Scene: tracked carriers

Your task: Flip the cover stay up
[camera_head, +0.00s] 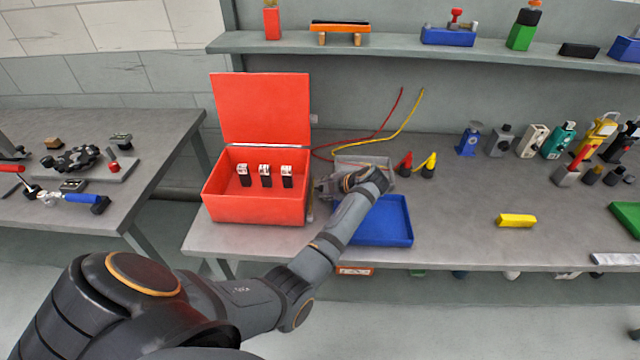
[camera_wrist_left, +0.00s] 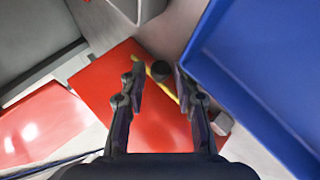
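The red box (camera_head: 255,208) stands on the bench with its red lid (camera_head: 261,108) raised. Small black-and-white pieces (camera_head: 265,177) stand in a row inside. A thin tan strip (camera_head: 310,205) shows at the box's right side; I cannot tell surely whether it is the cover stay. My left gripper (camera_head: 325,187) is just right of the box. In the left wrist view this gripper (camera_wrist_left: 160,92) is open, with red surface beyond it. A yellowish strip (camera_wrist_left: 171,89) and a dark round piece (camera_wrist_left: 160,70) show between the fingers; contact is unclear. My right gripper is out of view.
A blue tray (camera_head: 399,239) lies close right of my left gripper. A grey container (camera_head: 350,162) is partly hidden behind the arm. Red (camera_head: 401,98) and yellow (camera_head: 413,112) cables run behind. A yellow block (camera_head: 516,220) lies farther right, with free bench around it.

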